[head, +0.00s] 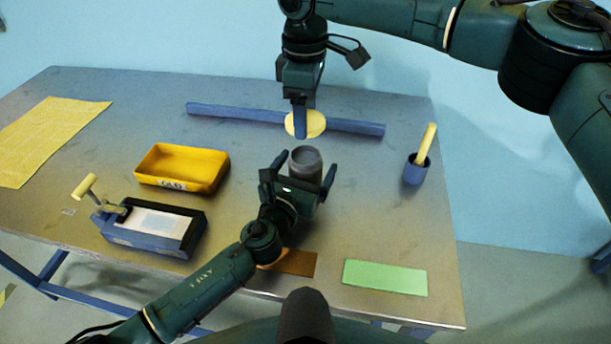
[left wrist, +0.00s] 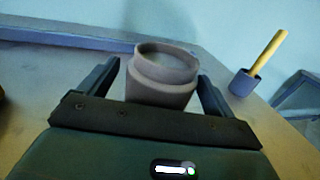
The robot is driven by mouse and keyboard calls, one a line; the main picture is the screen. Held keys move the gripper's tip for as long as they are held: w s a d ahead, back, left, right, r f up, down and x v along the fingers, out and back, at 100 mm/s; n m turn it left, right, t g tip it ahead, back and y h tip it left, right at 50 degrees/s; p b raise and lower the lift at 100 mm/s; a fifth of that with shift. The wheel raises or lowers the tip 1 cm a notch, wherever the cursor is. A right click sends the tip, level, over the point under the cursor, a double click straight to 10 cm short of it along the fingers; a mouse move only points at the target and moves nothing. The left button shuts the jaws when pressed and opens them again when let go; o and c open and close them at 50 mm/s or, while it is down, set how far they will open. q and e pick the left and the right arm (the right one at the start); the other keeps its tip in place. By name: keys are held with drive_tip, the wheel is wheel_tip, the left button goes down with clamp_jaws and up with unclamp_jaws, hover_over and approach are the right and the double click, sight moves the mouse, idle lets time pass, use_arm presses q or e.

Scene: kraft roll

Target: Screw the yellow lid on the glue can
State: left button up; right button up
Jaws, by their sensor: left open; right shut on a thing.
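The glue can (head: 306,163) is a grey-brown open-topped cylinder, standing upright near the middle of the table. It also shows in the left wrist view (left wrist: 161,88), its round mouth open. My left gripper (head: 303,172) is open, with one finger on each side of the can; gaps show between fingers and can in the left wrist view. The yellow lid (head: 316,124) is a pale round disc held by my right gripper (head: 301,132), which is shut on it. The lid appears beyond and above the can in the head view, apart from it. One finger covers part of the lid.
A long blue bar (head: 235,111) lies behind the lid. A yellow tray (head: 183,165) and a blue device with a lever (head: 150,228) are at left. A blue cup (head: 416,170) with a yellow stick stands right. Green (head: 385,277) and brown (head: 298,263) pads lie in front.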

use_arm(q)
drive_tip(key=c, duration=1.5)
use_arm(e)
hover_over(305, 158)
drive_tip(key=shift+f, duration=2.45)
drive_tip(key=shift+f, duration=0.1)
drive_tip(key=shift+f, duration=0.8)
drive_tip(key=shift+f, duration=0.55)
